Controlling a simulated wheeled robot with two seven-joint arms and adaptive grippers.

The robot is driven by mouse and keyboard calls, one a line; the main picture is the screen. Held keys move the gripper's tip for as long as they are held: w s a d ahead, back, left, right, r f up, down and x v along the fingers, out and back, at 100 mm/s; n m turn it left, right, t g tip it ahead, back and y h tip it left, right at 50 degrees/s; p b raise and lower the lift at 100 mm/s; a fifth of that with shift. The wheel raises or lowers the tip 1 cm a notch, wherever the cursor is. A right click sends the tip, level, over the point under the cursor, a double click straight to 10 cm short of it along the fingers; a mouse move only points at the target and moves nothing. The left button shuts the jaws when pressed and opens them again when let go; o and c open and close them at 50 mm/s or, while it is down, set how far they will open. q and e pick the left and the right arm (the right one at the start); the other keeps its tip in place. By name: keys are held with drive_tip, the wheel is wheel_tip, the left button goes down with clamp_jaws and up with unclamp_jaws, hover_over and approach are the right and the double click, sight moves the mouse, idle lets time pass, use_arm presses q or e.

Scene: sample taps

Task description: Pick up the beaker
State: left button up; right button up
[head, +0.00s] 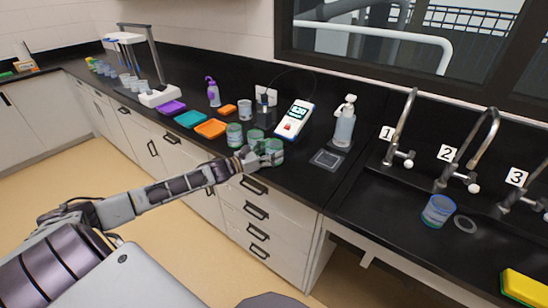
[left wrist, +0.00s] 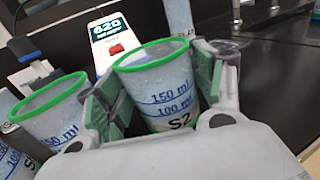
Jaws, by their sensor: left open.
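My left gripper (head: 264,154) reaches over the counter's front edge in the head view. In the left wrist view, its green-padded fingers (left wrist: 160,88) are open, one on each side of a clear green-rimmed beaker (left wrist: 158,80) marked S2. That beaker (head: 273,150) stands upright on the black counter near the edge. Whether the pads touch it I cannot tell; its lower part is hidden by the gripper. A second green-rimmed beaker (left wrist: 47,108) stands just left of the left finger. Other similar beakers (head: 234,136) stand beside it. My right gripper is not in view.
A white meter (head: 295,120) and a pump bottle (head: 344,122) stand behind. Orange (head: 210,129), teal (head: 190,119) and purple trays lie to the left.

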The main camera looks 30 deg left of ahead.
use_arm(q)
drive_tip(key=shift+w+d, duration=0.25)
drive_tip(key=shift+w, duration=0.25)
idle(0.3)
drive_tip(key=c, duration=0.8)
drive_tip(key=shift+r, duration=0.4)
drive_tip(key=shift+c, duration=0.2)
wheel_tip(320, 180, up, 9)
idle(0.8)
drive_tip(key=shift+r, duration=0.15)
idle(0.5)
